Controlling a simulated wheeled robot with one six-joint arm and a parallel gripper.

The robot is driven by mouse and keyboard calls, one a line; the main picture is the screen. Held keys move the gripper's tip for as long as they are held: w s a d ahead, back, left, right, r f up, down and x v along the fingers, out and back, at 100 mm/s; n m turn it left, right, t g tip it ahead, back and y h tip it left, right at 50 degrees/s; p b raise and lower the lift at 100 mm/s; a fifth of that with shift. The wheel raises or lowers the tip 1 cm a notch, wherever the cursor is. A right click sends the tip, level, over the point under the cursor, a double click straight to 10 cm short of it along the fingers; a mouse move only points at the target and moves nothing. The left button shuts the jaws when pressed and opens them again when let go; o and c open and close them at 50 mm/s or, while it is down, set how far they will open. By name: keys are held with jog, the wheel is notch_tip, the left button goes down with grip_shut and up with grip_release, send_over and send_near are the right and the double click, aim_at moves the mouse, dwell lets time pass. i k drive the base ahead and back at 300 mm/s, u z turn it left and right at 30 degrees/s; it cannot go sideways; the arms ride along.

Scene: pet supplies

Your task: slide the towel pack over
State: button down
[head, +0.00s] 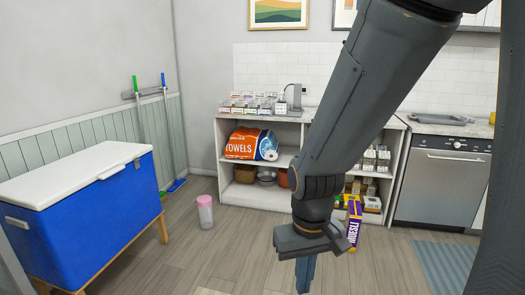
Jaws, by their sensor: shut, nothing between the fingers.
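The towel pack (243,144) is an orange and blue pack with "TOWELS" on it. It lies on the upper shelf of the white open shelf unit (220,128), toward its left side, with a round white and blue end facing right. My gripper (306,278) hangs low in the foreground, pointing down, right of the pack and well nearer to me. Its fingers are together, with nothing seen between them. My arm hides the middle of the shelf unit. Nothing of mine touches the pack.
A blue cooler with a white lid (90,215) stands at left. A pink-lidded canister (205,211) and a purple and yellow box (353,222) stand on the floor. A dishwasher (437,185) is at right. Floor between cooler and gripper is mostly clear.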

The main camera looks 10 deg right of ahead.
aim_at(245, 143)
jog(key=z, duration=0.45)
jog(key=i, duration=1.65)
jog(key=z, duration=0.25)
jog(key=i, duration=2.15)
jog(key=u, duration=0.45)
